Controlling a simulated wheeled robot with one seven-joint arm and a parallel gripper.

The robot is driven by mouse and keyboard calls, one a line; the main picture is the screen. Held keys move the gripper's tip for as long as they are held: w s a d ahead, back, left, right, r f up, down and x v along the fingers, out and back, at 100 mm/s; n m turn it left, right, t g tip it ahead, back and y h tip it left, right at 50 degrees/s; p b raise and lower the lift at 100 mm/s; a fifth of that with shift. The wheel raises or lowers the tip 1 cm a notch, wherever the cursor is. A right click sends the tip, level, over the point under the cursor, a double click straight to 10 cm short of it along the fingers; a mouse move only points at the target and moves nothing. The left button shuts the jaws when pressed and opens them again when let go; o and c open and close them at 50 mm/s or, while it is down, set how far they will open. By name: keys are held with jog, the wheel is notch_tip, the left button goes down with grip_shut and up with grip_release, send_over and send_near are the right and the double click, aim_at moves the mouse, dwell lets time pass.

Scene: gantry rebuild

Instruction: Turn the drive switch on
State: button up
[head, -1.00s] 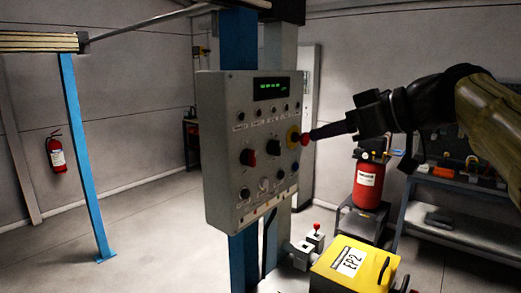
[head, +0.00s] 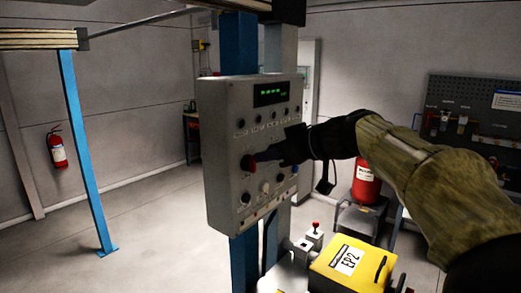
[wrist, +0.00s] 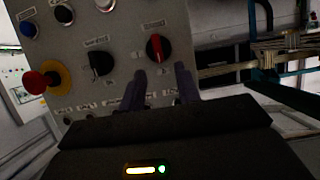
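The grey control panel (head: 222,185) hangs on a blue post in the head view. A red rotary switch (head: 248,162) sits at its left; in the wrist view this switch (wrist: 157,47) shows a red bar on a dark knob, close to upright. A black rotary switch (wrist: 101,64) is beside it. I cannot read which label says drive. My gripper (head: 262,157) is close to the red switch. In the wrist view its two fingers (wrist: 160,76) are apart and empty, with the red switch just beyond the gap. Contact cannot be told.
A red mushroom button with a yellow collar (wrist: 35,82) is on the panel, hidden behind my arm in the head view. A green display (head: 270,93) is lit. A yellow box (head: 350,265) stands below right. Open floor (head: 150,235) lies to the left.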

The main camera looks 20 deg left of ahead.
aim_at(251, 164)
jog(key=x, duration=0.3)
jog(key=shift+a+f+p, duration=0.15)
jog(key=shift+a+p, duration=0.05)
jog(key=shift+p, duration=0.2)
jog(key=shift+c, duration=0.4)
grip_shut()
